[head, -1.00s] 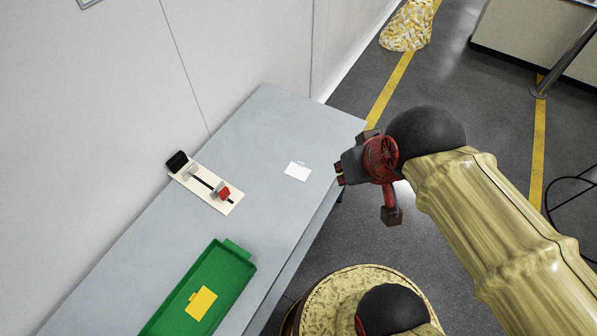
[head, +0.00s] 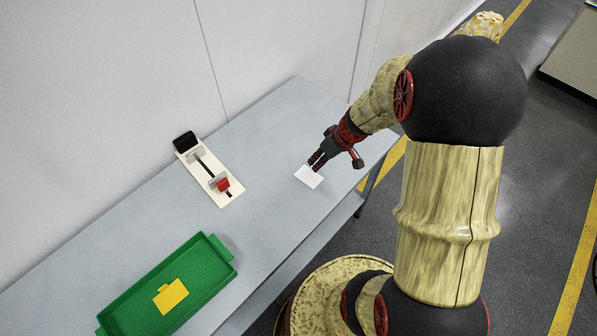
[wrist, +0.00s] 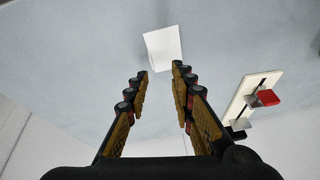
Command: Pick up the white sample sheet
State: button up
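The white sample sheet (head: 309,176) lies flat on the grey table (head: 262,150) near its right edge. In the wrist view the sheet (wrist: 164,48) is just ahead of my fingertips, roughly centred between them. My gripper (head: 316,164) is at the sheet's far edge in the head view, and hides part of that edge. In the wrist view its two fingers (wrist: 160,75) are apart with nothing between them. I cannot tell whether the fingertips touch the sheet or the table.
A cream board with a red-tipped slider and black end (head: 212,174) lies left of the sheet; it also shows in the wrist view (wrist: 257,97). A green tray (head: 128,312) holding a yellow card (head: 171,296) sits nearer. A wall (head: 80,110) borders the table's left side.

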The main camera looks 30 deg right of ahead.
aim_at(309, 174)
jog(key=w+f+b, duration=0.1)
jog(key=f, duration=0.1)
jog(key=w+f+n+b, duration=0.1)
jog(key=f, duration=0.1)
jog(key=w+f+n+b, duration=0.1)
jog(key=f, duration=0.2)
jog(key=shift+w, duration=0.1)
dwell(0.4)
jog(key=c, duration=0.3)
grip_shut()
